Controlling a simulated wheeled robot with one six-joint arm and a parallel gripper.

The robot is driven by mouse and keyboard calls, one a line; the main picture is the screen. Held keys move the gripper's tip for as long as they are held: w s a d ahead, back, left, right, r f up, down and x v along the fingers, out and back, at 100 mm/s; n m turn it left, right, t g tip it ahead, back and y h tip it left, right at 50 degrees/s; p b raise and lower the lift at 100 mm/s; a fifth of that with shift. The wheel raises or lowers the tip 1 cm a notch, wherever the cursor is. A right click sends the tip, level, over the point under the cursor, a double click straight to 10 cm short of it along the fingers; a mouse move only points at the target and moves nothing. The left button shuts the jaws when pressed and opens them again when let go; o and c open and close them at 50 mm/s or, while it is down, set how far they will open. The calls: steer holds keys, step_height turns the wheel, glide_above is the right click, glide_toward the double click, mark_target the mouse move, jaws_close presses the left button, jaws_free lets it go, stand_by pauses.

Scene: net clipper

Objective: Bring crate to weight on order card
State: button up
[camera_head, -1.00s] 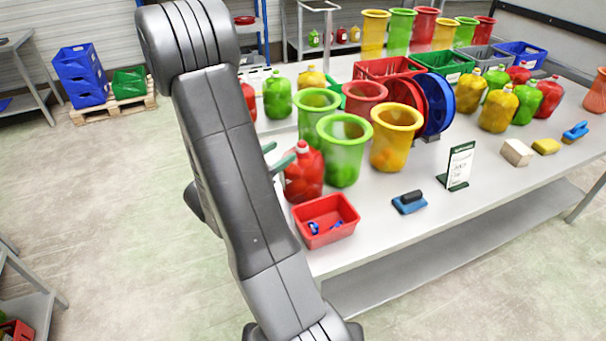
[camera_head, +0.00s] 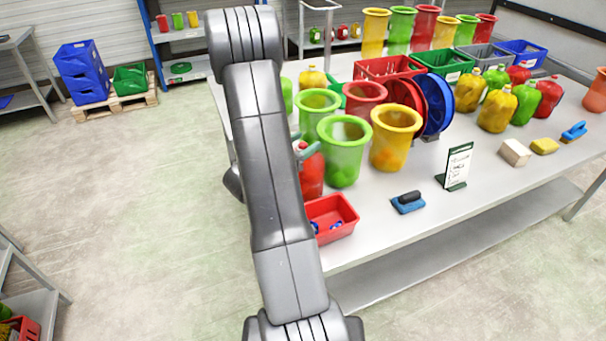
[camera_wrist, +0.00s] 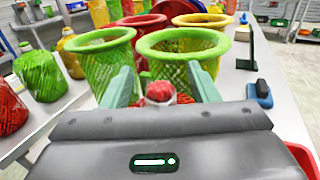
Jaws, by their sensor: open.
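The order card (camera_head: 456,166) stands upright on the table; its text is too small to read. Crates stand at the back of the table: red (camera_head: 372,70), green (camera_head: 447,62), grey (camera_head: 487,56) and blue (camera_head: 522,52). A small red crate (camera_head: 343,229) with blue clips in it is at the near edge, partly behind my arm. A filled red net bag (camera_head: 312,178) stands behind it. My gripper (camera_wrist: 165,80) is open, its two green fingers either side of the bag's red top (camera_wrist: 160,91); I cannot tell whether they touch it.
Green (camera_head: 342,155) and yellow (camera_head: 392,145) net tubs stand close beyond the red bag. More filled net bags (camera_head: 497,112) stand at the right. Blue crates (camera_head: 82,75) are stacked on a floor pallet.

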jaws_close()
steer(key=shift+w+r, duration=0.1)
stand_by(0.5)
